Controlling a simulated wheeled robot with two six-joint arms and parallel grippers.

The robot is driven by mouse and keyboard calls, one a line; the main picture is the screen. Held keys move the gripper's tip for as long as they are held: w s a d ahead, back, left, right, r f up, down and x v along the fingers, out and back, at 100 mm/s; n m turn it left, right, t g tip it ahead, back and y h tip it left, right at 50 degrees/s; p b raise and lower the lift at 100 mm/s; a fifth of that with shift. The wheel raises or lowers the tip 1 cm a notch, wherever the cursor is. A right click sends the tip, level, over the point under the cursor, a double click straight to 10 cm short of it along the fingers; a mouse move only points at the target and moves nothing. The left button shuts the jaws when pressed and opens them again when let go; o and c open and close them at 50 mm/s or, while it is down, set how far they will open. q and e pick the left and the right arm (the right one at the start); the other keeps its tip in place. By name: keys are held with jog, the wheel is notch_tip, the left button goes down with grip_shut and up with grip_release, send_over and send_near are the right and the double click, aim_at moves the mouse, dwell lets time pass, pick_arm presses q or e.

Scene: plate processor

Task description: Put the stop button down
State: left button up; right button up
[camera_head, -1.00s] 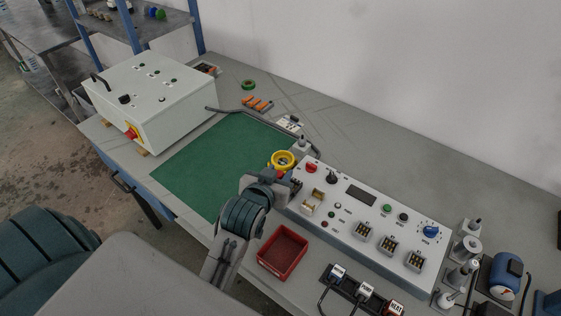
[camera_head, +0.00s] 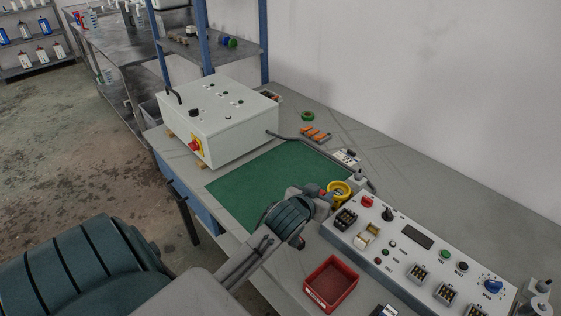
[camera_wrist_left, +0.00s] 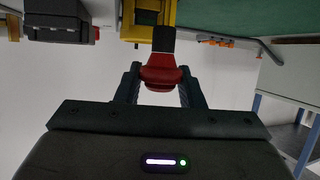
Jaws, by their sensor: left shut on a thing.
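My left gripper (camera_head: 318,197) is beside the yellow ring-shaped holder (camera_head: 337,192), at the far left end of the control console. The left wrist view shows its two dark fingers (camera_wrist_left: 157,90) shut on the red stop button (camera_wrist_left: 162,74). A short black stem (camera_wrist_left: 163,39) on the button points towards the yellow holder (camera_wrist_left: 148,16). I cannot tell whether stem and holder touch. In the head view the stop button is mostly hidden by the gripper. My right gripper is not in view.
The white console (camera_head: 408,262) carries knobs, sockets and another red button (camera_head: 367,201). A red tray (camera_head: 331,283) lies in front of it. A bare green mat (camera_head: 265,188) is to the left, with a white control box (camera_head: 218,125) behind it.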

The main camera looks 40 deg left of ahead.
pick_arm(q)
jog(key=shift+w+a, duration=0.3)
jog(key=shift+a, duration=0.1)
jog(key=w+a+p, duration=0.1)
jog(key=w+a, duration=0.2)
jog(key=w, duration=0.1)
jog(key=w+a+f+p, duration=0.1)
jog(key=w+a, duration=0.2)
jog(key=w, duration=0.1)
jog(key=w+a+p, duration=0.1)
jog(key=w+a, duration=0.1)
jog(key=w, duration=0.3)
jog(key=shift+a+f, duration=0.2)
jog(key=shift+a, duration=0.2)
jog(key=shift+a+f+p, duration=0.1)
jog(key=shift+f+p, duration=0.05)
jog(key=shift+p, duration=0.15)
notch_tip(320, 180, down, 3)
jog(key=shift+r+p, duration=0.1)
jog(key=shift+p, duration=0.45)
jog(key=shift+f, duration=0.3)
jog(key=o, duration=1)
jog(key=shift+f, duration=0.1)
